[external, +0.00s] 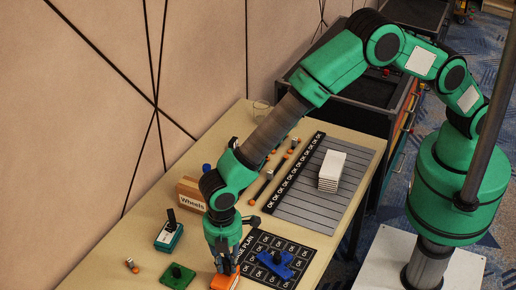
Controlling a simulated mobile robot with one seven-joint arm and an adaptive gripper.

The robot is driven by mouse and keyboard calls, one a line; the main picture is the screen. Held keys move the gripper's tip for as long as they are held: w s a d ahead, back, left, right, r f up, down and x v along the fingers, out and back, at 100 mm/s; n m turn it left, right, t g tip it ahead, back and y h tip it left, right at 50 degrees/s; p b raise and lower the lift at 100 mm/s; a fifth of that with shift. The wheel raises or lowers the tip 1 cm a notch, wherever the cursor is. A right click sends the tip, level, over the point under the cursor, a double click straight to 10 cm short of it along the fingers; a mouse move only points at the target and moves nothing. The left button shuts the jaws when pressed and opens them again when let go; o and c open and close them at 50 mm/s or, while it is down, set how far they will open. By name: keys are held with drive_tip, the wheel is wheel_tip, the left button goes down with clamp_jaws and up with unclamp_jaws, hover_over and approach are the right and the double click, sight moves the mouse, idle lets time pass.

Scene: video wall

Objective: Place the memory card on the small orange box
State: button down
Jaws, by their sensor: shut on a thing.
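My gripper (226,264) points down at the front of the table, directly above the small orange box (222,283). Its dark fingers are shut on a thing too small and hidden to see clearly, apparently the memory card. The orange box is partly covered by the fingers and lies near the bottom edge of the picture. I cannot tell whether the held thing touches the box.
A green piece (177,277) and a teal device (169,236) lie to the left. A cardboard box labelled Wheels (191,199) stands behind. A blue piece (276,264) rests on a black mat (256,242) at right. A white stack (330,170) stands on a grey slatted panel (302,208).

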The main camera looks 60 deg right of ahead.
sight(226, 262)
drive_tip(key=shift+f, duration=0.2)
drive_tip(key=c, duration=1.6)
unclamp_jaws()
drive_tip(key=shift+o, duration=0.2)
wheel_tip(226, 262, up, 12)
drive_tip(key=p, duration=0.1)
drive_tip(key=shift+r+p, duration=0.15)
drive_tip(key=shift+p, duration=0.15)
drive_tip(key=shift+w, duration=0.1)
